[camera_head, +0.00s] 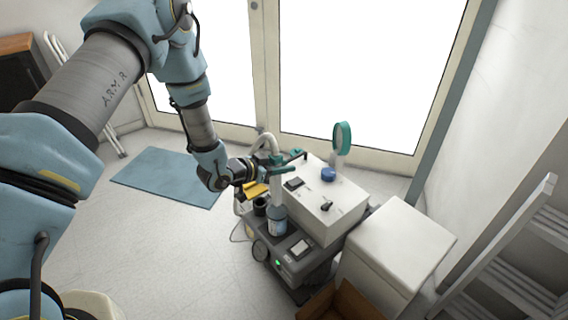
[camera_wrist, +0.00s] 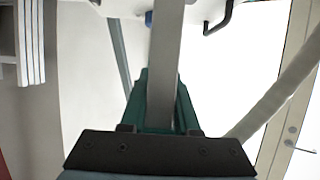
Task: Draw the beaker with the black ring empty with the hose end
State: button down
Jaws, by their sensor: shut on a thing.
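My gripper (camera_head: 283,172) is at the compressor cart, with its teal fingers shut on the pale hose end. In the wrist view the hose end (camera_wrist: 166,60) runs upright between the fingers of my gripper (camera_wrist: 164,95). In the head view the pale hose end (camera_head: 278,198) points down below the fingers, over a clear bluish beaker (camera_head: 277,227) on the cart. Whether its tip is inside the beaker I cannot tell. A dark round-topped vessel (camera_head: 260,206) stands just left of it. I cannot make out a black ring on the bluish beaker, or its liquid level.
A white box unit (camera_head: 325,208) with a blue knob (camera_head: 328,174) stands on the dark cart (camera_head: 296,266). A white cabinet (camera_head: 402,240) and a brown carton (camera_head: 340,300) are close on the right. Open floor and a blue mat (camera_head: 168,177) lie left.

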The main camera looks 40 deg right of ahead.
notch_tip(320, 180, down, 12)
jog(key=b, duration=0.8)
dwell(0.4)
jog(key=shift+f+b, duration=0.45)
jog(key=shift+b, duration=0.15)
dwell(1.5)
notch_tip(320, 180, up, 13)
jog(key=p, duration=0.8)
jog(key=shift+f, duration=0.2)
dwell(0.5)
